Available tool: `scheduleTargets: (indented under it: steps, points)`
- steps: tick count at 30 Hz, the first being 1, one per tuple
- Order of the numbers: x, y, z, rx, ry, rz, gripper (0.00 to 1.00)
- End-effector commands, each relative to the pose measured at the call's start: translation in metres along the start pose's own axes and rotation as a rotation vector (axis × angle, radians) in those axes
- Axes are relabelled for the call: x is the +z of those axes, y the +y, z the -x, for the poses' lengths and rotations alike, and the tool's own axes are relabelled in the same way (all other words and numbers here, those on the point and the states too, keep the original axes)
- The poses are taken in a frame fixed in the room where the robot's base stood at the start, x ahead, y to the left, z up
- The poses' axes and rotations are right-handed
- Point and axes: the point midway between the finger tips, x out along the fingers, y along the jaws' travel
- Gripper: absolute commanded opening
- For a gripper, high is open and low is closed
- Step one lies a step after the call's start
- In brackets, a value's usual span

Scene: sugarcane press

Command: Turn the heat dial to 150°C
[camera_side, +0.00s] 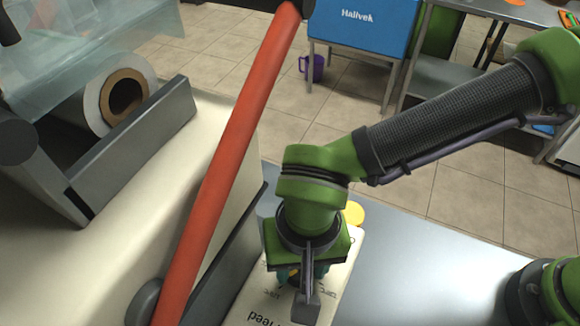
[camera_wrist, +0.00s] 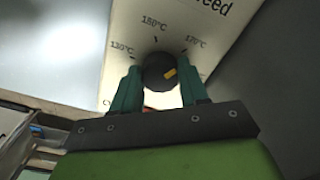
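The heat dial (camera_wrist: 160,71) is a dark round knob on a cream panel (camera_wrist: 180,18) in the wrist view. Its orange mark (camera_wrist: 169,73) points right and slightly up, below the 170°C tick and away from the 150°C tick at the top. The labels 130°C, 150°C and 170°C show around it. My gripper (camera_wrist: 159,75) has its teal fingers on either side of the dial, apart, with narrow gaps at the tips; firm contact does not show. In the side view my gripper (camera_side: 300,274) points down at the panel (camera_side: 248,310) and hides the dial.
A long red bar (camera_side: 228,165) slants up close left of my gripper. A cream machine body (camera_side: 130,225) with a roll (camera_side: 120,95) stands to the left. A yellow round part (camera_side: 353,213) shows behind my gripper. Grey tabletop (camera_side: 400,265) to the right is clear.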

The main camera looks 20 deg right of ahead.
Motion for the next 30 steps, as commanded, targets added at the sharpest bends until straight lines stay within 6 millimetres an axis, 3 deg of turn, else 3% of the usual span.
scheduleTargets:
  steps: [1, 5, 17, 30]
  points:
    - [0.0, -0.0003, 0.0003, -0.001, 0.0, 0.0, 0.31]
    - [0.0, -0.0004, 0.0004, -0.001, 0.0, 0.0, 0.13]
    - [-0.0001, -0.0004, 0.0006, -0.002, -0.002, 0.089, 0.13]
    - [-0.0011, 0.0001, 0.0005, -0.001, -0.013, 0.46, 0.13]
